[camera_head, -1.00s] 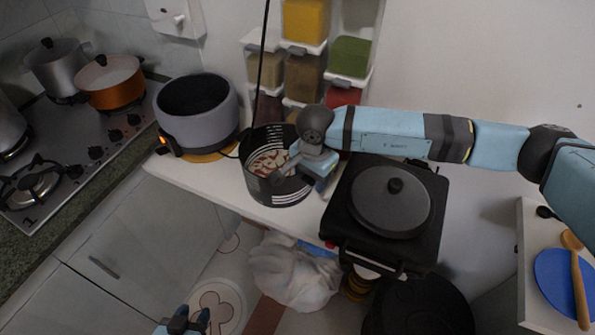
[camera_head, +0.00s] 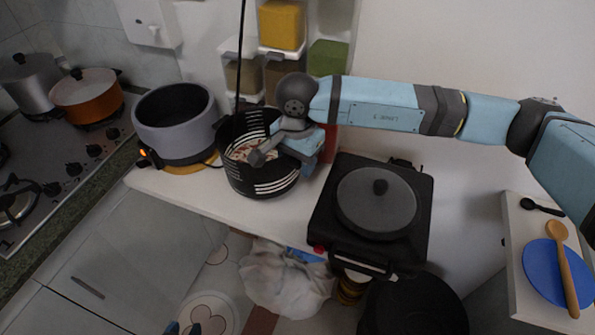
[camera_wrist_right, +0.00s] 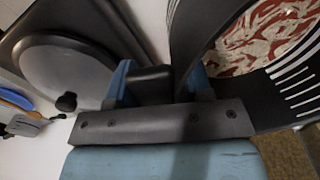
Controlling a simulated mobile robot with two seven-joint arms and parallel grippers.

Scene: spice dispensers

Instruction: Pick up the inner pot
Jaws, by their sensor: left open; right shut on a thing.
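The inner pot (camera_head: 262,185) is a dark pot with white stripes and a red-and-white patterned inside, right of the grey cooker in the head view. In the right wrist view, its dark wall (camera_wrist_right: 195,30) rises beside my fingers. My right gripper (camera_head: 268,152) is at the pot's right side and shut on it at the rim; the exact grip is partly hidden. The right wrist view shows a black part between its fingers (camera_wrist_right: 152,85). The pot appears raised slightly above the counter. My left gripper (camera_head: 184,328) is open and empty, barely showing at the bottom edge.
The open grey cooker (camera_head: 185,135) stands left of the pot on the narrow white counter (camera_head: 215,200). Spice dispensers (camera_head: 281,25) are behind. A white bag (camera_head: 285,275) lies below.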

